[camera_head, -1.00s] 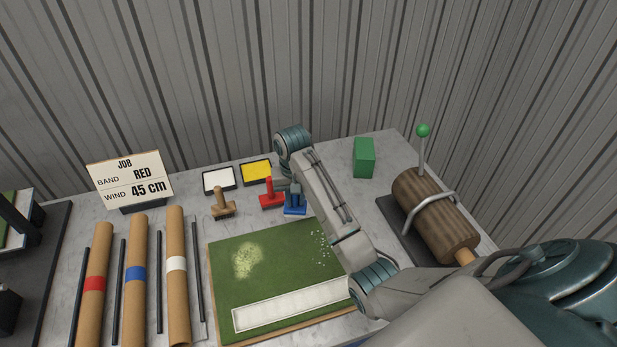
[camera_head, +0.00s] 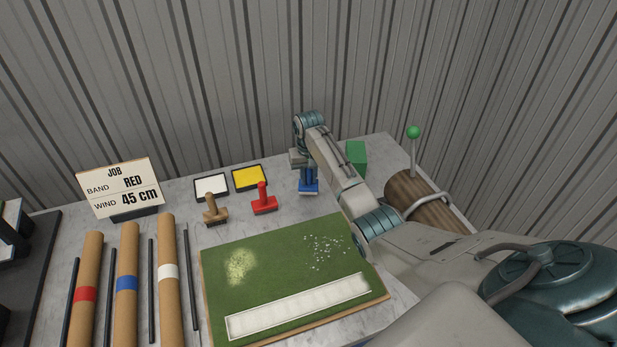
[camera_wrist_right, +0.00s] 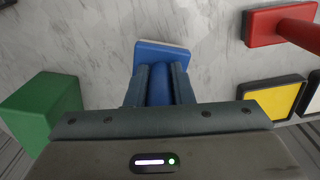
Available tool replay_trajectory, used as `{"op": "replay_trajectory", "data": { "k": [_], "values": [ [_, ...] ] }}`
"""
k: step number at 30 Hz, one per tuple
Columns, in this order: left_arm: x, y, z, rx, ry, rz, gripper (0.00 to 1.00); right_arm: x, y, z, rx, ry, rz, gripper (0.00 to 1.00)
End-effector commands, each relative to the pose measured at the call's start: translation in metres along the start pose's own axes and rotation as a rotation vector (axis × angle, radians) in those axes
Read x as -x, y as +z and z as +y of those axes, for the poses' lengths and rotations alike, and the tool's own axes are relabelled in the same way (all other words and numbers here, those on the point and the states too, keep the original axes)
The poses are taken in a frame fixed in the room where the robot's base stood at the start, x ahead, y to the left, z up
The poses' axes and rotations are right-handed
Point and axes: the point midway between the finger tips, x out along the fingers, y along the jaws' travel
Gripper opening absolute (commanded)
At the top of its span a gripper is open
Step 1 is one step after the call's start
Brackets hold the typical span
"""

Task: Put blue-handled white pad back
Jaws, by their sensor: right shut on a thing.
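The blue-handled white pad (camera_head: 308,186) is a stamp-like block at the back of the bench, right of the red-handled one. In the right wrist view its blue top (camera_wrist_right: 160,55) shows with a thin white edge below. My right gripper (camera_head: 307,168) points down and is shut on its handle; the two fingers (camera_wrist_right: 160,85) clasp it from both sides. The pad looks upright. I cannot tell whether it touches the bench or hangs just above. My left gripper is not in view.
A red-handled pad (camera_head: 264,200) and a wooden-handled one (camera_head: 214,210) stand to the left, before a yellow tray (camera_head: 249,178) and a white tray (camera_head: 211,187). A green block (camera_head: 357,157) is close on the right. A turf board (camera_head: 285,265) lies in front.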

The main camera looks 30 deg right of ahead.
Motion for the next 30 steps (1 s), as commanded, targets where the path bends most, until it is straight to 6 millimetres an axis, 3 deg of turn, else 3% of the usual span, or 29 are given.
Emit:
{"op": "replay_trajectory", "data": {
  "k": [3,15,16,18,30],
  "values": [
    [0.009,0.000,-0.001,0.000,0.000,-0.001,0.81,-0.010,0.000,0.000,0.000,0.000,-0.002,0.00],
    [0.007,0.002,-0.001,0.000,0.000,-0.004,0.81,-0.018,0.000,0.000,0.000,0.000,0.000,0.00],
    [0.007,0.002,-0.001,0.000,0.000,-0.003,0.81,-0.018,0.000,0.000,0.000,0.000,0.000,0.27],
    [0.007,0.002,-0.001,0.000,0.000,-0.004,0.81,-0.018,0.000,0.000,0.000,0.000,0.001,0.41],
    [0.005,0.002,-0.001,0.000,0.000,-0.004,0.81,-0.011,-0.001,0.000,0.000,0.000,0.003,0.43]
  ]
}}
